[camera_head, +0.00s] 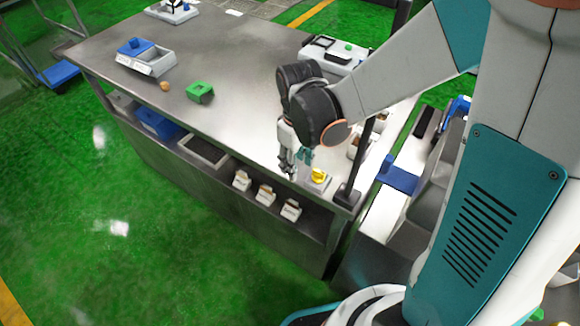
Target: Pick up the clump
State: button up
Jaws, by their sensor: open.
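A small rounded orange-brown lump (165,85), which looks like the clump, lies on the steel table (235,60) toward its left side.
A yellow piece on a pale base (317,178) sits close to my gripper. A white device (335,52) stands at the back right. The table's middle is clear.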

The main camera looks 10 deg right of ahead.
jog(key=shift+a+f+b, duration=0.2)
jog(key=shift+f+b, duration=0.5)
jog(key=shift+f, duration=0.65)
jog(key=shift+a+f+b, duration=0.15)
jog(key=shift+f+b, duration=0.5)
jog(key=shift+f, duration=0.7)
jog(key=shift+r, duration=0.1)
jog(key=c, duration=0.8)
